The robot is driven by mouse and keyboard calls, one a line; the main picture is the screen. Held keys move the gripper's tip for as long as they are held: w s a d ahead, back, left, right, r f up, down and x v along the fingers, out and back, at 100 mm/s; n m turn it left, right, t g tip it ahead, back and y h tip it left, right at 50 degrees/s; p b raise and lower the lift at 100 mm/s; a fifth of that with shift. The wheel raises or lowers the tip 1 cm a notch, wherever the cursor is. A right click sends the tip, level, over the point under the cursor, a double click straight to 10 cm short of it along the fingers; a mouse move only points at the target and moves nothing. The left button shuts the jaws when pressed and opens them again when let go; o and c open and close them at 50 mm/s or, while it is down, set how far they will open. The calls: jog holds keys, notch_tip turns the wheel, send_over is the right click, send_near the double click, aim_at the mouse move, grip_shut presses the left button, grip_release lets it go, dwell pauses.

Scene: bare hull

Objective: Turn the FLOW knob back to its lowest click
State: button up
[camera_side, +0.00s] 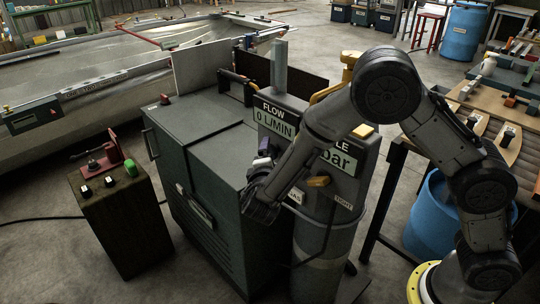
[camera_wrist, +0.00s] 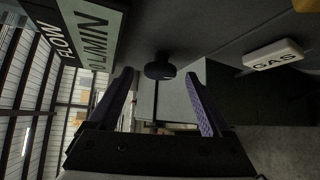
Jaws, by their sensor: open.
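The FLOW knob (camera_wrist: 160,71) is a small dark round knob on the dark panel in the wrist view. The FLOW display (camera_side: 274,121) reads 0 L/MIN in the side view; part of it also shows at the upper left of the wrist view (camera_wrist: 92,28). My gripper (camera_wrist: 159,76) is open, with one purple-padded finger on each side of the knob and visible gaps between. I cannot tell how far the fingertips reach along the knob's depth. In the side view my gripper (camera_side: 261,170) is in front of the panel below the display and hides the knob.
A second display (camera_side: 343,160) reading "bar" is partly behind my arm. A green cabinet (camera_side: 215,165) stands left, a grey cylinder (camera_side: 322,245) below.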

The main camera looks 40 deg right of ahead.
jog(key=shift+w+d+f, duration=0.15)
jog(key=shift+w+d, duration=0.15)
jog(key=shift+d, duration=0.1)
grip_shut()
dwell(0.4)
jog(key=shift+w+r+n+g+y, duration=0.15)
jog(key=shift+w+n+g+y, duration=0.25)
jog(key=shift+n+g, duration=1.55)
jog(key=shift+w+r+n+g+y, duration=0.3)
jog(key=shift+n+g, duration=0.7)
jog(key=shift+g, duration=2)
jog(key=shift+w+r+n+g+y, duration=0.1)
jog(key=shift+w+n+g+y, duration=0.3)
jog(key=shift+n+g, duration=1.55)
jog(key=shift+m+g, duration=0.5)
jog(key=shift+g, duration=0.1)
